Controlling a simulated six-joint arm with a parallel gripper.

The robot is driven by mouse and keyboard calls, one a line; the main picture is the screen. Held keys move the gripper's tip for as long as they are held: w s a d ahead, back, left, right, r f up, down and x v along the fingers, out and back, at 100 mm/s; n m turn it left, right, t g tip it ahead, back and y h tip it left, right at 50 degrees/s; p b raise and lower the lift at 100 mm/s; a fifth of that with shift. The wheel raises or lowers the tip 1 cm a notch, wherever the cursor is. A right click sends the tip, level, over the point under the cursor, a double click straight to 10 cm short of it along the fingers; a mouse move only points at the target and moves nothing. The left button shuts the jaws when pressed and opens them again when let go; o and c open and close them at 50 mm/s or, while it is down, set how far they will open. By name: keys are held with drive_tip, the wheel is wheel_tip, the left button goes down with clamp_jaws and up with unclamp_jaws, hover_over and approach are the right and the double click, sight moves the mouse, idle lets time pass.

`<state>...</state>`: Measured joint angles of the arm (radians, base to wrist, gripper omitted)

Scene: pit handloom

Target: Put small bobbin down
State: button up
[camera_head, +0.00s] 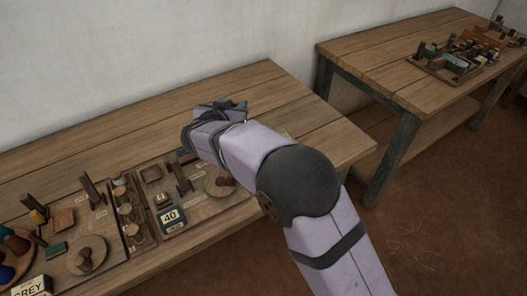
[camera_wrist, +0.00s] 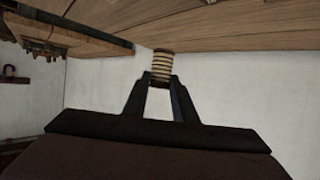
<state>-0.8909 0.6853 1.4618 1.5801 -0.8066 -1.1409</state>
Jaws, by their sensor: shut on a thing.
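In the wrist view, the small bobbin (camera_wrist: 162,64) is a short cylinder with pale and dark bands. My gripper (camera_wrist: 161,78) is shut on it, with the two dark fingers holding its lower end as pictured. In the head view, my arm's wrist (camera_head: 222,122) is over the near wooden table (camera_head: 255,90).
Wooden trays (camera_head: 150,205) with blocks, discs and small parts cover the table's front left. A card marked 40 (camera_head: 170,217) stands near my arm. The table's back is clear beside the white wall (camera_head: 130,60). A second table (camera_head: 400,65) with a tray stands at right.

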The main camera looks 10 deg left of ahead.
drive_tip(key=s+d+m+h, duration=0.1)
drive_tip(key=d+m+h, duration=0.25)
drive_tip(key=d, duration=0.45)
drive_tip(key=shift+n, duration=0.25)
drive_tip(key=shift+a+f, duration=0.2)
drive_tip(key=shift+f, duration=5.1)
drive_tip(key=shift+f+g, duration=0.15)
drive_tip(key=shift+g, duration=0.15)
drive_tip(key=o, duration=1)
drive_tip(key=shift+s+a+r, duration=0.1)
drive_tip(key=shift+s+r, duration=0.05)
drive_tip(key=shift+r, duration=0.05)
drive_tip(key=b+v, duration=0.1)
drive_tip(key=v, duration=1)
drive_tip(key=shift+s, duration=0.35)
drive_tip(key=shift+r, duration=0.15)
